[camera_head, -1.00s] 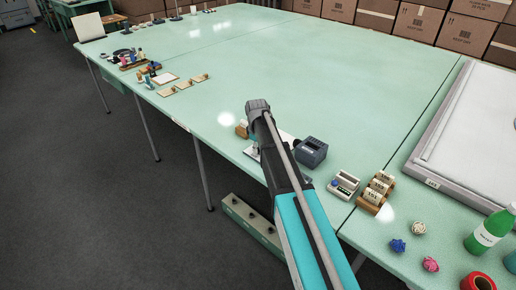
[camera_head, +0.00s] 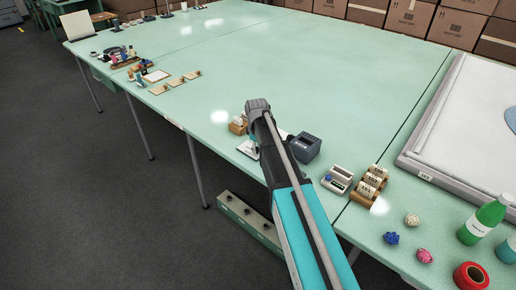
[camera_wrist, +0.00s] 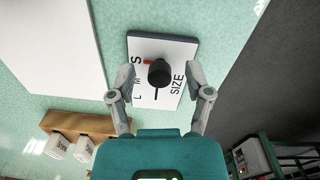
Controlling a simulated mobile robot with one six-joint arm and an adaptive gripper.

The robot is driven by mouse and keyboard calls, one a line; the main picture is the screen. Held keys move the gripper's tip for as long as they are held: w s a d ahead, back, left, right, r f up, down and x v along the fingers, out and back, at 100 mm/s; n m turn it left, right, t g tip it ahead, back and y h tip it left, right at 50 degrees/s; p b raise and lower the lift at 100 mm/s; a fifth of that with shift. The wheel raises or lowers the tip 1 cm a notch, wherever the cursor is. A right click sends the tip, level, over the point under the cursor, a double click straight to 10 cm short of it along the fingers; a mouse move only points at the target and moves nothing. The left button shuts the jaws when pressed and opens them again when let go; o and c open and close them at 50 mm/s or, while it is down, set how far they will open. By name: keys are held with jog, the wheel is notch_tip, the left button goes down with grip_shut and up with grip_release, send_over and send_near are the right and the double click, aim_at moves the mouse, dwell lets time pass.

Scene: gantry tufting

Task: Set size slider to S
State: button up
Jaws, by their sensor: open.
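The size slider plate (camera_wrist: 176,105) is a white panel marked S, M, L and SIZE on a dark-edged base, and it fills the upper middle of the wrist view. Its black round knob (camera_wrist: 160,73) stands over the slot, near the S and M end. A red mark shows beside the S. The knob's exact setting is hard to tell from this angle. My gripper (camera_wrist: 161,80) is open, with one finger on either side of the knob and a gap to each.
A wooden holder with white blocks (camera_head: 238,124) stands beside the plate. A dark box device (camera_head: 306,147), a small keyed device (camera_head: 337,179) and a wooden stamp rack (camera_head: 369,187) lie to the right. Yarn balls, a green bottle and red tape are further right. The table's middle is clear.

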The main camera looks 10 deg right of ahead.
jog(key=shift+w+a, duration=0.1)
jog(key=shift+w+a, duration=0.25)
jog(key=shift+w, duration=0.15)
jog(key=shift+w+a, duration=0.8)
jog(key=shift+w, duration=0.35)
jog(key=shift+s+r+p, duration=0.2)
jog(key=shift+r+p, duration=0.45)
notch_tip(320, 180, up, 13)
jog(key=p, duration=1.3)
jog(key=s+f+m+b, duration=0.3)
jog(key=s+m, duration=0.1)
jog(key=s, duration=0.9)
jog(key=s+d+f+m+b, duration=0.1)
jog(key=s+f+m+b, duration=0.3)
jog(key=s, duration=0.9)
jog(key=shift+m, duration=0.5)
jog(key=shift+d, duration=0.1)
